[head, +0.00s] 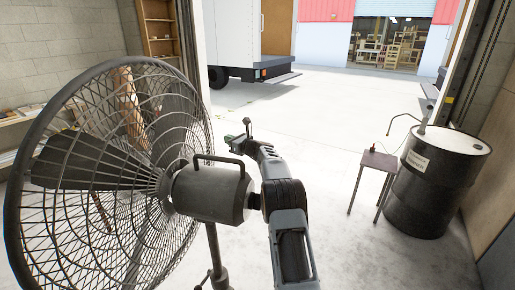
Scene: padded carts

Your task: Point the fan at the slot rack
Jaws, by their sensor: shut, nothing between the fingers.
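A large dark pedestal fan (208,195) fills the left of the head view. Its round wire cage faces left, and its grey motor housing with a top handle points right. Its pole goes down out of the frame. My gripper (245,126) is small in the picture, just above and right of the fan's handle. It is shut and empty; I cannot tell how near it is in depth. My arm passes by the right end of the housing. No slot rack can be told for sure; a wooden shelf unit (158,30) stands at the back left.
A black drum (436,182) stands at the right beside a small table (377,165) with a small red-tipped object on it. A white truck (240,40) is outside the open doorway. A bench (20,117) lies behind the cage. The middle floor is clear.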

